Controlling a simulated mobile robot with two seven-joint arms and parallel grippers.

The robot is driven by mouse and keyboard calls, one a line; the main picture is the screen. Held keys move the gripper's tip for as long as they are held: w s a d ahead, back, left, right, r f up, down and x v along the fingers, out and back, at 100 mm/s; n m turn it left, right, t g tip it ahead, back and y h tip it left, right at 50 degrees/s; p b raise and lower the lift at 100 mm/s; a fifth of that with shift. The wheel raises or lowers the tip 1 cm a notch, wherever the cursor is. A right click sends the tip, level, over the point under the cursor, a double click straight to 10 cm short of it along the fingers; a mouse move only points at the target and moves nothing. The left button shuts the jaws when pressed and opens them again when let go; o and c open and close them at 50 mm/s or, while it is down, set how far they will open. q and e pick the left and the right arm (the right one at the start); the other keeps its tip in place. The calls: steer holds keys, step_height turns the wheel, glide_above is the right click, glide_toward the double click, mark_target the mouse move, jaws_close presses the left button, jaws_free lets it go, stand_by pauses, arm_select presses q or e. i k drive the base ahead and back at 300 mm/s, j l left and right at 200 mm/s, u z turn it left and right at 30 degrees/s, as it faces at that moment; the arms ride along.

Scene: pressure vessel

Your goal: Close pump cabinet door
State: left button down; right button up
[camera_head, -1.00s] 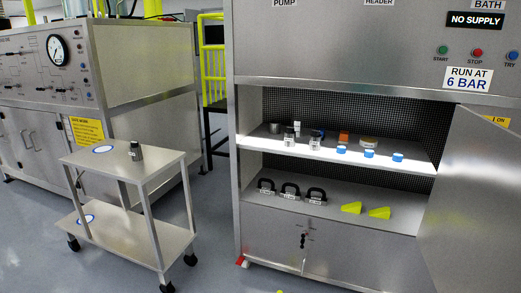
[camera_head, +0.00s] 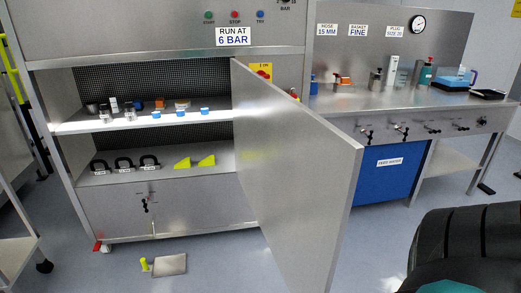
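The pump cabinet (camera_head: 65,107) stands at the left and centre, with its two inner shelves open to view. Its metal door (camera_head: 293,165) is hinged at the right side of the opening and stands wide open, swung out toward me. The door's free edge is at the right, near the picture's middle. A dark rounded part, apparently of my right arm, shows at the bottom right, clear of the door. Neither gripper shows in the view.
The upper shelf (camera_head: 70,126) holds small jars and blue-capped items; the lower holds black-handled pieces and yellow wedges (camera_head: 195,162). A metal plate (camera_head: 170,264) and yellow post (camera_head: 144,265) are on the floor. A workbench (camera_head: 355,103) with a blue front panel (camera_head: 388,175) stands right.

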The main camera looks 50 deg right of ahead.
mark_target(297, 173)
steer(key=k+l, duration=0.2)
steer(key=l, duration=0.2)
steer(key=k+l+z, duration=0.1)
steer(key=k+l, duration=0.15)
steer(key=l, duration=1.25)
steer(key=k+l, duration=0.1)
steer(key=l, duration=0.95)
